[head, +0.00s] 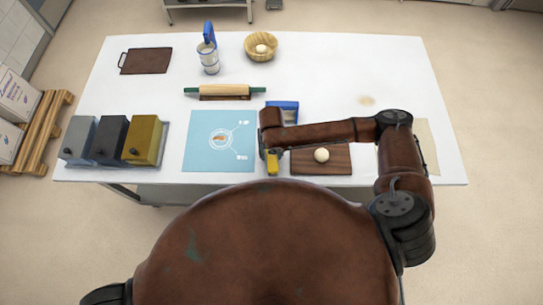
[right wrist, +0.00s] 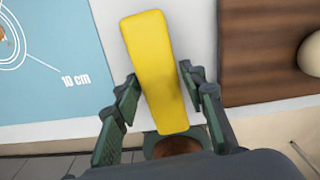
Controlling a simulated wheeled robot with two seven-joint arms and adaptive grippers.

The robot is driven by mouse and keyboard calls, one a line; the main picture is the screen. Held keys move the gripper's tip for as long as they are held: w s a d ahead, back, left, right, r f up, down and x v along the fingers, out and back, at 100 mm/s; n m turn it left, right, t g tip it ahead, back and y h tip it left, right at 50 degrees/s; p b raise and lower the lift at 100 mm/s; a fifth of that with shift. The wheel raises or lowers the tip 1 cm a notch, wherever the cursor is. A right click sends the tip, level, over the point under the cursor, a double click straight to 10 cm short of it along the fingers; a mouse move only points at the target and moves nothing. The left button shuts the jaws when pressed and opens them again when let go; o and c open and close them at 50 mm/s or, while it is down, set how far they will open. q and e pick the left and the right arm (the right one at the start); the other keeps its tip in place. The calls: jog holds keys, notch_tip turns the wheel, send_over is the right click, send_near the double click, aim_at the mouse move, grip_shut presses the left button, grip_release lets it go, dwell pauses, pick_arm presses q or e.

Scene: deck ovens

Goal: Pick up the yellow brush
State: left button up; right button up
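The yellow brush (head: 272,163) is at the table's front edge, between the blue mat and the brown board with the pale ball. In the right wrist view the brush (right wrist: 157,70) is a long yellow block, slightly tilted, between my right fingers. My right gripper (right wrist: 159,76) is open around it, one finger on each side. A narrow gap shows at the left finger; whether the right finger touches is hard to tell. In the head view my right gripper (head: 266,152) partly hides the brush. My left gripper is not in view.
A blue mat (head: 203,150) lies left of the brush, a brown board (head: 338,160) with a pale ball (head: 321,155) right. A blue-edged item (head: 288,106) sits behind the gripper. Farther back are a rolling pin (head: 222,90) and wooden bowl (head: 250,54). Three bins (head: 143,138) stand left.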

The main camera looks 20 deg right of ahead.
jog(key=c, duration=0.9)
jog(key=shift+o, duration=0.2)
jog(key=shift+r, duration=0.1)
jog(key=shift+r, duration=0.6)
jog(key=s+d+r, duration=0.7)
jog(key=d+r, duration=0.4)
jog(key=d, duration=0.1)
jog(key=shift+s+r, duration=0.15)
jog(key=shift+r, duration=0.15)
jog(key=o, duration=0.6)
jog(key=c, duration=0.4)
